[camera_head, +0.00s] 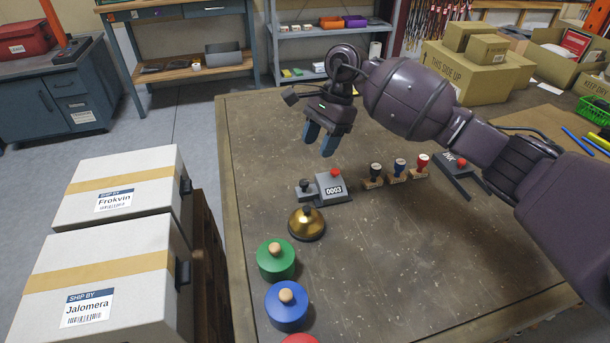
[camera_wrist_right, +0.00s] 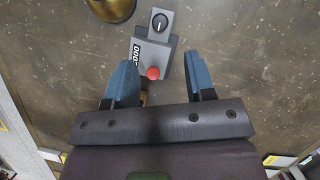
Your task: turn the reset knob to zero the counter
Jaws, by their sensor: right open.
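The counter (camera_head: 331,187) is a small grey box on the table with a display reading 0003 and a red button on top. Its dark reset knob (camera_head: 305,186) sits on the lower left part of the box. In the right wrist view the knob (camera_wrist_right: 160,22) is a black dial with a white pointer line, beyond the red button (camera_wrist_right: 153,73). My right gripper (camera_head: 320,145) points down above and behind the counter, apart from it. Its blue fingers (camera_wrist_right: 162,80) are open and empty. My left gripper is not in view.
A brass bell (camera_head: 306,223) stands close in front of the counter. White boxes (camera_head: 110,270) stand left of the table. The table's right front is clear.

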